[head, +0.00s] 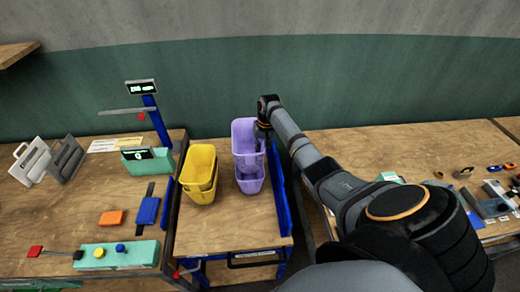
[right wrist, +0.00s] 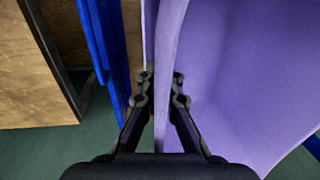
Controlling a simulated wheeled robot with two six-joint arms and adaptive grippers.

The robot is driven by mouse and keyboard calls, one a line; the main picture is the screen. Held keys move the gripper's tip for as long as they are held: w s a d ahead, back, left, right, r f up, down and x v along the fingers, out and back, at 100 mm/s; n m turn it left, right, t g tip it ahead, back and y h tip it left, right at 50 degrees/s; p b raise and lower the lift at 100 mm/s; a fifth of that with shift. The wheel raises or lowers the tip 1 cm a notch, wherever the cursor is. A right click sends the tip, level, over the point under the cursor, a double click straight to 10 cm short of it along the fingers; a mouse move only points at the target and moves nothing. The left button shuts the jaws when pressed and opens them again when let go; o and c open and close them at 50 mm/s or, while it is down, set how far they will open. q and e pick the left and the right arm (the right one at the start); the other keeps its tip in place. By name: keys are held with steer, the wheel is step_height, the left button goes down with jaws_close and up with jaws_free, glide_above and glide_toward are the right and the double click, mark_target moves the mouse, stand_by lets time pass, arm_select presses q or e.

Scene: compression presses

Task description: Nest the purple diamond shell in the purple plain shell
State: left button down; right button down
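Two purple shells show on the narrow middle table in the head view. The rear, larger-looking purple shell (head: 243,133) stands up behind the front purple shell (head: 250,186), and the two overlap in the picture. I cannot tell whether one sits inside the other, nor which has the diamond pattern. My right gripper (head: 263,132) is at the right wall of the rear shell. In the right wrist view, the fingers of my right gripper (right wrist: 162,88) lie close on both sides of a purple shell wall (right wrist: 235,75) and appear shut on it. My left gripper is out of view.
Yellow shells (head: 199,170) stand just left of the purple ones. A blue rail (head: 280,200) runs along the table's right side. The table front (head: 225,228) is bare. A left bench holds a control box (head: 118,255); a right bench holds small parts.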

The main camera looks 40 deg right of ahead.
steer(key=shift+f, duration=0.1)
stand_by(0.5)
steer(key=shift+f+b, duration=0.55)
steer(key=shift+f, duration=0.85)
steer(key=shift+f, duration=0.1)
steer(key=shift+f+b, duration=0.8)
steer(key=shift+f, duration=0.35)
steer(key=shift+r, duration=0.1)
steer(key=shift+p, duration=0.4)
